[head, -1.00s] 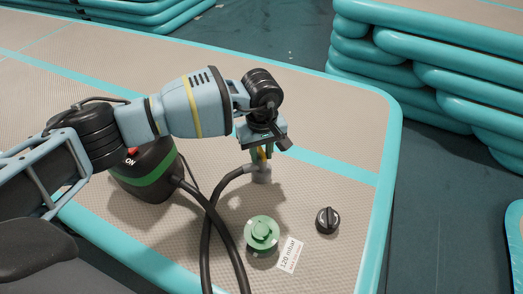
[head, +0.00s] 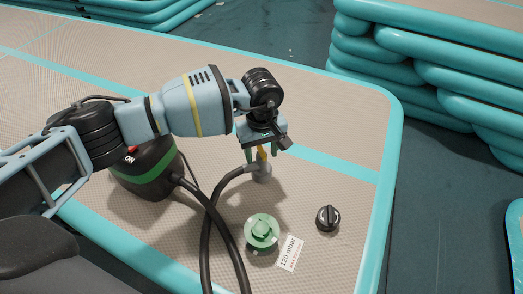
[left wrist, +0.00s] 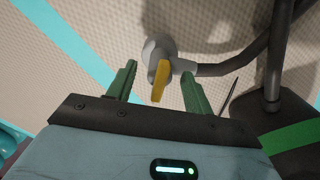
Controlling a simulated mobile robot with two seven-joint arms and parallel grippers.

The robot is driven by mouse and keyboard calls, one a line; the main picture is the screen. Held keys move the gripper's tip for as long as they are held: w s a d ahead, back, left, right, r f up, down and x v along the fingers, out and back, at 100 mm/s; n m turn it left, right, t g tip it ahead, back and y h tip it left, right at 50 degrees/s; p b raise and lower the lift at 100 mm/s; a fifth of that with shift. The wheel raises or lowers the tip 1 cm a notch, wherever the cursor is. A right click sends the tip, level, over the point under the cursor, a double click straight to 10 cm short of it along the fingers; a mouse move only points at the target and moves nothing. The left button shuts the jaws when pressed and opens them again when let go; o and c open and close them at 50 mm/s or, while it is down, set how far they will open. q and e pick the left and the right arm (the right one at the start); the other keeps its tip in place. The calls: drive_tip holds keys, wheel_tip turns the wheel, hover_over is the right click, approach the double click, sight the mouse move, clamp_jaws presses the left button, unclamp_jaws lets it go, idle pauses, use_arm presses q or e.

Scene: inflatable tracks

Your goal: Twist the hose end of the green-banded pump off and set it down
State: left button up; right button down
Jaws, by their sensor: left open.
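The pump (head: 148,172) is black with a green band and a red button, and stands on the mat at the left, partly behind my arm. Its black hose (head: 222,228) loops to a grey hose end (head: 262,175), which stands on the mat. The hose end also shows in the left wrist view (left wrist: 158,50), with a yellow lever (left wrist: 160,82). My left gripper (head: 262,155) is above the hose end. In the left wrist view its green fingers (left wrist: 158,85) are open, one on each side of the yellow lever, with gaps. My right gripper is not in view.
A green valve cap (head: 262,232), a "120 mbar" label (head: 290,253) and a black knob (head: 327,218) are on the mat (head: 330,130) near the hose. Stacked teal inflatables (head: 440,70) stand behind at the right. The mat's right side is clear.

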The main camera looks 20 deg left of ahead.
use_arm(q)
wheel_tip(320, 180, up, 8)
drive_tip(key=shift+f+p, duration=0.15)
drive_tip(key=shift+p, duration=0.9)
